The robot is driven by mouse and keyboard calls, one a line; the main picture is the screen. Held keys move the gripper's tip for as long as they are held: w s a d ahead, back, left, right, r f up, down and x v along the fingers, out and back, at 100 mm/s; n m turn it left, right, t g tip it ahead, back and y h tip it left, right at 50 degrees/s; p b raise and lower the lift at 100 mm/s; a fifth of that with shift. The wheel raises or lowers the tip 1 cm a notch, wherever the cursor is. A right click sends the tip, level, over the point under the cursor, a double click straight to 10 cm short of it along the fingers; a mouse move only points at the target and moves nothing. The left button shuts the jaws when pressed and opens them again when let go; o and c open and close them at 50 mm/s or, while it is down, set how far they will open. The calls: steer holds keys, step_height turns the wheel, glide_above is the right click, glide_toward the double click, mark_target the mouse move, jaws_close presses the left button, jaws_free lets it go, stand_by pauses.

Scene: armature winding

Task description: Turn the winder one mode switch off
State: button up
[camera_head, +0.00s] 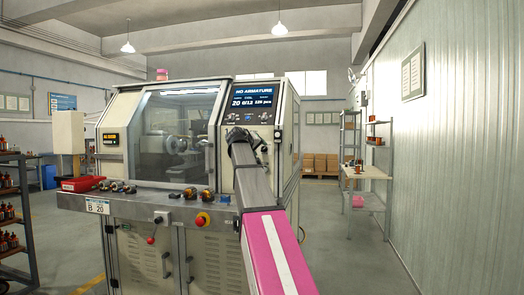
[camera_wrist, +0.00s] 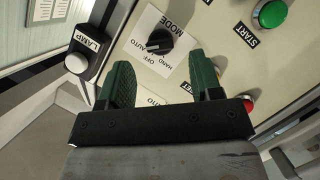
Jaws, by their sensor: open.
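The mode switch (camera_wrist: 158,43) is a black rotary knob on a white plate in the wrist view. The plate reads MODE, with AUTO, HAND and OFF marks around the knob. The knob's pointer end lies towards the AUTO mark. My gripper (camera_wrist: 162,78) has two green fingers, spread apart and empty, just short of the knob, which shows beyond the gap between them. I see no contact. In the head view my gripper (camera_head: 240,137) is at the winder's control panel, and the arm hides the switch there.
A green START button (camera_wrist: 272,13), a red button (camera_wrist: 248,104) and a LAMP switch (camera_wrist: 78,62) sit near the fingers. The winder (camera_head: 175,135) has a display reading NO ARMATURE (camera_head: 252,95). Its front ledge carries small parts and a red emergency button (camera_head: 202,220).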

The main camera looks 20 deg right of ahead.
mark_target(263, 149)
steer(key=shift+x, duration=1.85)
steer(key=c, duration=0.9)
steer(key=n+h, duration=0.2)
steer(key=n, duration=0.1)
steer(key=shift+a+f, duration=0.1)
steer(key=shift+f, duration=0.1)
steer(key=n+h, duration=0.1)
steer(key=n, duration=0.3)
steer(key=shift+f+h, duration=0.1)
steer(key=shift+h, duration=0.2)
